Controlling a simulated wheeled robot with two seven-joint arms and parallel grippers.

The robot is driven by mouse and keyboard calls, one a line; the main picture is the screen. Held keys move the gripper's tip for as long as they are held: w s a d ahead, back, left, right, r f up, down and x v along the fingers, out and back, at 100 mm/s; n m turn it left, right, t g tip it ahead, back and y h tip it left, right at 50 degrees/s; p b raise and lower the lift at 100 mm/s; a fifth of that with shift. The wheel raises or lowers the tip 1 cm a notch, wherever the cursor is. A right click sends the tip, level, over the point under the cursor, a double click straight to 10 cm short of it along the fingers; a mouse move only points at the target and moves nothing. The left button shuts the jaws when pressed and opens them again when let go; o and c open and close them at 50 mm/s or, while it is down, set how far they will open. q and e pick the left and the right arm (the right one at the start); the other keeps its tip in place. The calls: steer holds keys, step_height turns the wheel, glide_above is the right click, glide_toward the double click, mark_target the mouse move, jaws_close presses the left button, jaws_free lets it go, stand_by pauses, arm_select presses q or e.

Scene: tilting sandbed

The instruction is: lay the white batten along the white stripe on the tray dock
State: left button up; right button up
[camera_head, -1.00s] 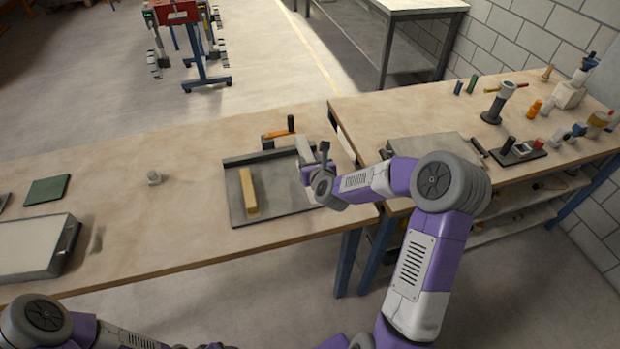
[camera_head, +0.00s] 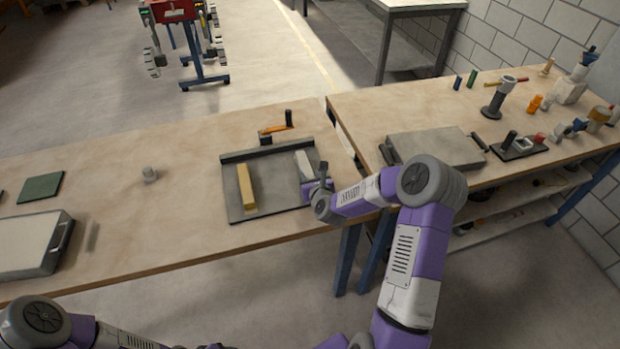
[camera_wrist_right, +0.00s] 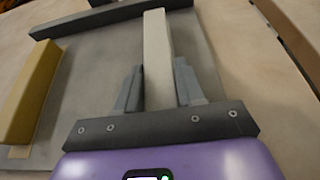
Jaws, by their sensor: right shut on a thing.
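The tray dock (camera_head: 277,190) is a grey plate with a dark raised bar along its back edge, near the front of the left bench. My right gripper (camera_head: 312,184) is at its right side, shut on the white batten (camera_head: 304,163). In the right wrist view the batten (camera_wrist_right: 157,40) runs forward between the fingers (camera_wrist_right: 158,80), its far end at the dark bar (camera_wrist_right: 105,17). I cannot tell whether it touches the plate. I cannot make out the white stripe beneath it. A yellow batten (camera_head: 246,187) lies on the dock's left part. My left gripper is out of view.
An orange-and-black clamp-like tool (camera_head: 277,129) stands behind the dock. A grey slab (camera_head: 435,148) lies on the right bench. Bare wood separates dock and knob.

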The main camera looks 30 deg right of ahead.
steer(key=shift+f, duration=0.15)
steer(key=o, duration=1.1)
steer(key=shift+c, duration=0.2)
steer(key=shift+r, duration=0.2)
steer(key=shift+s+r, duration=0.15)
steer(key=shift+s, duration=0.15)
steer(key=p+v, duration=0.1)
steer(key=v, duration=1)
steer(key=shift+s+a+r+p, duration=0.1)
steer(key=shift+s+p, duration=0.05)
steer(key=shift+p, duration=0.25)
